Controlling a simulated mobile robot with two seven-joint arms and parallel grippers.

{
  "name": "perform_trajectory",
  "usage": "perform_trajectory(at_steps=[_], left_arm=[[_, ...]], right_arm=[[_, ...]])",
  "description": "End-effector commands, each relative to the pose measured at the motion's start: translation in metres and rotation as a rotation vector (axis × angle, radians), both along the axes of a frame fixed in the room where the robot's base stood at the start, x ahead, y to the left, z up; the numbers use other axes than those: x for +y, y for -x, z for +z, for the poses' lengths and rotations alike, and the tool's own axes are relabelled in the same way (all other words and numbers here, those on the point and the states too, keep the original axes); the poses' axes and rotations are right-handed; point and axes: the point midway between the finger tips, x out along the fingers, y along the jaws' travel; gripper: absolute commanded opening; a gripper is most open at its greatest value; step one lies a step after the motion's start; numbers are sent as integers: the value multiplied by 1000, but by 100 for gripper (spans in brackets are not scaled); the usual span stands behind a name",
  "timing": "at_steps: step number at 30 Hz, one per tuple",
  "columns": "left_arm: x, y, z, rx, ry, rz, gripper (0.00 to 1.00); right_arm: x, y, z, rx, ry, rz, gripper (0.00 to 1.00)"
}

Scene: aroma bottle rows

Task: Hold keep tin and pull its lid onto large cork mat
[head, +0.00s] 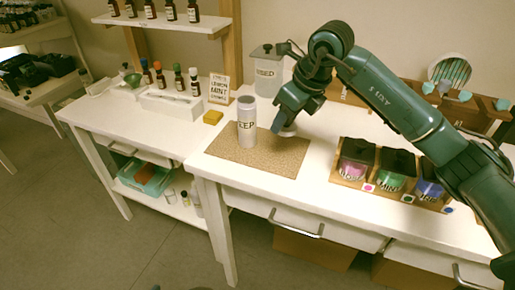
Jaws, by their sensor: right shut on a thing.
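The keep tin (246,133), a pale cylinder with dark "KEEP" lettering, stands upright at the back of the large cork mat (255,160). Its top looks uncapped, with a greyish inside. My right gripper (281,124) is right of the tin, apart from it, and points down near the mat's back right corner. It is shut on a small whitish round thing, which looks like the lid (288,132). The gripper partly hides this lid, and I cannot tell if it touches the mat. My left gripper is not in view.
A lidded grey "USED" container (267,72) stands behind my right gripper. A wooden rack (390,187) with pink, green and blue jars is to the right. The front of the mat is clear.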

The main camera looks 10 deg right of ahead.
Motion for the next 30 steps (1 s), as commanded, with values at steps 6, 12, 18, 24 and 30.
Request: perform_trajectory(at_steps=[6, 12, 18, 24, 30], left_arm=[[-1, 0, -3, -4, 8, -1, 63], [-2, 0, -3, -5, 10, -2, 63], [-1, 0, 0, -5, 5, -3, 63], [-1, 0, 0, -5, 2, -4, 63], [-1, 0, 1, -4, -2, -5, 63]], right_arm=[[1, -16, 13, -1, -2, -337, 16], [0, -21, 11, 5, 0, -467, 16], [-1, -20, -26, 9, 1, -477, 16], [0, -21, -45, 4, -2, -476, 16], [-1, -20, -69, 8, 0, -475, 16]])
